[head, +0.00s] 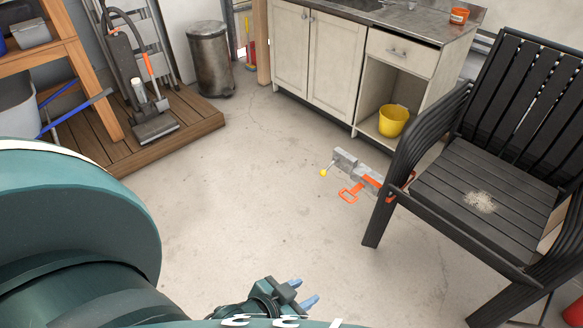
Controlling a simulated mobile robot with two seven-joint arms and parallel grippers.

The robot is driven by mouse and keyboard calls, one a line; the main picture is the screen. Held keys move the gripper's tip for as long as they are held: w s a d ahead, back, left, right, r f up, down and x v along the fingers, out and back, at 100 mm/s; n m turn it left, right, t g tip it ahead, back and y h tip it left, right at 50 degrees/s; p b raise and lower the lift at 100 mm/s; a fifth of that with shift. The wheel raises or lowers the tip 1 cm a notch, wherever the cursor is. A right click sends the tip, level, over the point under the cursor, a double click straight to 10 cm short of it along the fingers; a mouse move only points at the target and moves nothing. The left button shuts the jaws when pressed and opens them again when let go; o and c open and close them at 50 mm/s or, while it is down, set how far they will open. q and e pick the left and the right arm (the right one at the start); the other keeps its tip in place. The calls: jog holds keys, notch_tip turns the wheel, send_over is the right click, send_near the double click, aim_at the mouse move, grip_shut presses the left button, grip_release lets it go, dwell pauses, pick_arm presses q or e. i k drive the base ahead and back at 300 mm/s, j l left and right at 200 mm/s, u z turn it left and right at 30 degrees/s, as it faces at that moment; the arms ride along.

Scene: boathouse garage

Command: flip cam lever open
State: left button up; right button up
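A grey and orange clamp-like device (346,160) is low down near the middle of the head view, at the left side of the black chair. A short rod with a yellow ball knob (323,172) sticks out at its left end, and an orange loop handle (348,195) is at its front. Its right part is partly hidden by the chair's arm and leg. I cannot tell which part is the cam lever or how it is set. My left gripper (303,291) is at the bottom edge, well short of the device, with its blue fingertips apart and nothing between them. My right gripper is not in view.
A black slatted chair (470,185) stands at the right, close to the device. A yellow bucket (393,121) sits in the open cabinet behind. A vacuum cleaner (152,118) stands on a wooden platform at the left. The concrete floor between is clear.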

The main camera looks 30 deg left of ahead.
aim_at(323, 172)
jog(key=j+u, duration=0.1)
jog(key=u, duration=0.3)
jog(key=i+u, duration=0.15)
jog(key=u, duration=0.25)
jog(key=i+j+u, duration=0.1)
jog(key=u, duration=0.25)
jog(key=i+u, duration=0.1)
jog(key=u, duration=0.3)
jog(key=i+u, duration=0.3)
jog(key=i, duration=0.45)
jog(key=i+u, duration=0.3)
jog(key=i, duration=0.5)
jog(key=i+z, duration=0.45)
jog(key=i, duration=0.2)
jog(key=i+j+z, duration=0.2)
jog(key=i+z, duration=0.3)
jog(key=i+l+z, duration=0.15)
jog(key=i+z, duration=0.6)
jog(key=i+j+z, duration=0.1)
jog(key=i+z, duration=0.25)
jog(key=i, duration=0.2)
jog(key=i+u, duration=0.1)
jog(key=i, duration=1.5)
jog(key=i+z, duration=0.2)
jog(key=z, duration=4.5)
